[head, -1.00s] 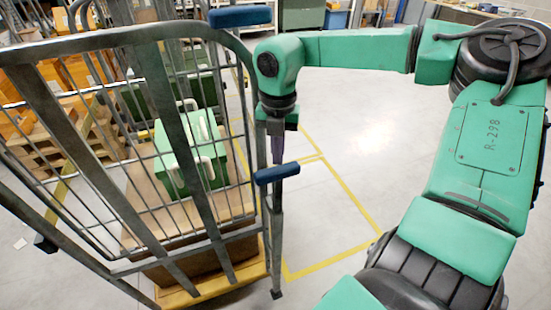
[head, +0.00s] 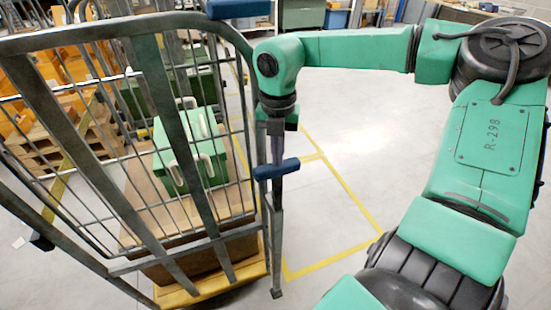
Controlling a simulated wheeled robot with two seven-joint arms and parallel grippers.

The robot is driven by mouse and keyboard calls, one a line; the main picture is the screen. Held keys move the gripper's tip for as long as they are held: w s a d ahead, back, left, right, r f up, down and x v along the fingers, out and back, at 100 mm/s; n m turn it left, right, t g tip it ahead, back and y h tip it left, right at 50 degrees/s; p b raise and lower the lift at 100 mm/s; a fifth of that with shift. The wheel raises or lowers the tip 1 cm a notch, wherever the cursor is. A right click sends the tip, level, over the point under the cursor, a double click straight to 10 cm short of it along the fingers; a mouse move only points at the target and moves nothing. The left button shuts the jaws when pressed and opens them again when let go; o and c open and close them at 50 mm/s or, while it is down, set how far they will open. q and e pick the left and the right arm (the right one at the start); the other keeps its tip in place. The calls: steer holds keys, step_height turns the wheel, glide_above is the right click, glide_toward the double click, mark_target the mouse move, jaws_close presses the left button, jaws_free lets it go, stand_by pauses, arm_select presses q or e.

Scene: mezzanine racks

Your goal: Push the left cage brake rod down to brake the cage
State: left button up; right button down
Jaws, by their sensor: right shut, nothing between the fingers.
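The wheeled cage (head: 98,184) with grey metal bars fills the left side of the head view. A blue grip (head: 276,169) sits crosswise on an upright grey rod (head: 277,225) at the cage's right edge. A second blue grip (head: 239,9) shows at the top, by the cage's upper corner. I cannot tell which belongs to the left brake rod. My right gripper (head: 277,150) points down just above the lower blue grip, shut and empty. I cannot tell if its fingertips touch the grip. My left gripper is out of view.
A green and white case (head: 190,148) sits on a brown carton (head: 165,215) inside the cage. Wooden pallets (head: 60,140) stand behind it at left. Open grey floor with yellow lines (head: 345,190) lies to the right of the cage.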

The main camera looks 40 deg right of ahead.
mark_target(278, 172)
steer(key=shift+f+b, duration=2.6)
steer(key=shift+f, duration=0.35)
step_height(278, 172, up, 8)
steer(key=p, duration=0.4)
steer(key=shift+f+p, duration=0.25)
steer(key=shift+p, duration=0.1)
steer(key=shift+f, duration=0.1)
